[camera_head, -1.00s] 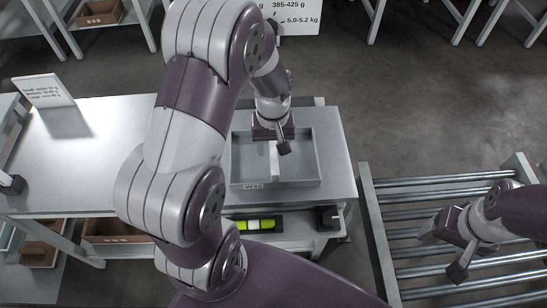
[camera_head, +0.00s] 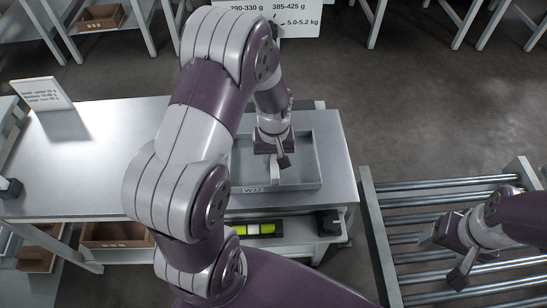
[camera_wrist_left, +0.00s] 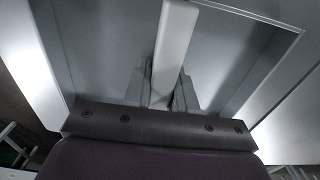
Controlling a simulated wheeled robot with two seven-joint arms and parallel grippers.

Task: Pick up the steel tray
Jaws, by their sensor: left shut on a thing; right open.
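My left gripper (camera_head: 280,163) is down inside the tray and shut on the bar. In the left wrist view the pale bar (camera_wrist_left: 177,35) of the tray runs between the fingers of the left gripper (camera_wrist_left: 163,92). My right gripper (camera_head: 444,260) is open and empty over the roller conveyor at the right.
The steel bench (camera_head: 100,140) is mostly bare to the left, with a small sign (camera_head: 43,95) at its far left. A roller conveyor (camera_head: 400,215) stands to the right, across a gap. A lower shelf holds a brown crate (camera_head: 117,234) and a yellow-green item (camera_head: 255,229).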

